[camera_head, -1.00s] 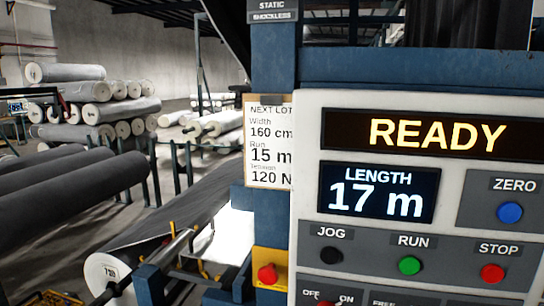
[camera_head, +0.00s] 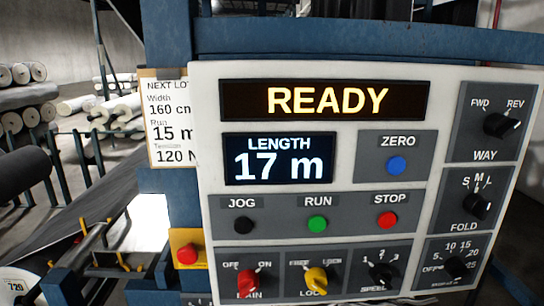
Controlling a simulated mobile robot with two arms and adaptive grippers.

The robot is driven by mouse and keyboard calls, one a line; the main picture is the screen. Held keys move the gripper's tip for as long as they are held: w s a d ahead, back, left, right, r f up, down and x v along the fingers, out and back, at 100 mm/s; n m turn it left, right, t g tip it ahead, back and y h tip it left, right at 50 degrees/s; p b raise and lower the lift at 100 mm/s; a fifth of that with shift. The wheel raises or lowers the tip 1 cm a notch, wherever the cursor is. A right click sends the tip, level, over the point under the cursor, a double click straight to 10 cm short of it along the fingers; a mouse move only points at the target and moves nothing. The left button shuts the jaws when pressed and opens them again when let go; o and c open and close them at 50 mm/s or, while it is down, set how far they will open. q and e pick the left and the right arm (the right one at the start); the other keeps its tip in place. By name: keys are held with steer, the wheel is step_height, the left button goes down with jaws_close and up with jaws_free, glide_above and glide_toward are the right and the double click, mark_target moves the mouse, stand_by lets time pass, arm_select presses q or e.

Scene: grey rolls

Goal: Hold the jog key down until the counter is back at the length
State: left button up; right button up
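The black JOG key (camera_head: 243,225) sits at the left of the control panel (camera_head: 205,150) and nothing touches it. The counter (camera_head: 280,159) above it reads LENGTH 17 m. The display (camera_head: 325,100) at the top reads READY. The lot card (camera_head: 168,122) left of the panel reads width 160 cm, run 15 m, tension 120 N; its right edge is cut off. Neither of my grippers is in view.
Close to JOG are the green RUN key (camera_head: 317,223), red STOP key (camera_head: 387,219) and blue ZERO key (camera_head: 397,166). The WAY knob (camera_head: 502,125) is at the right. A red button on a yellow box (camera_head: 187,254) stands left of the panel. Fabric rolls lie behind.

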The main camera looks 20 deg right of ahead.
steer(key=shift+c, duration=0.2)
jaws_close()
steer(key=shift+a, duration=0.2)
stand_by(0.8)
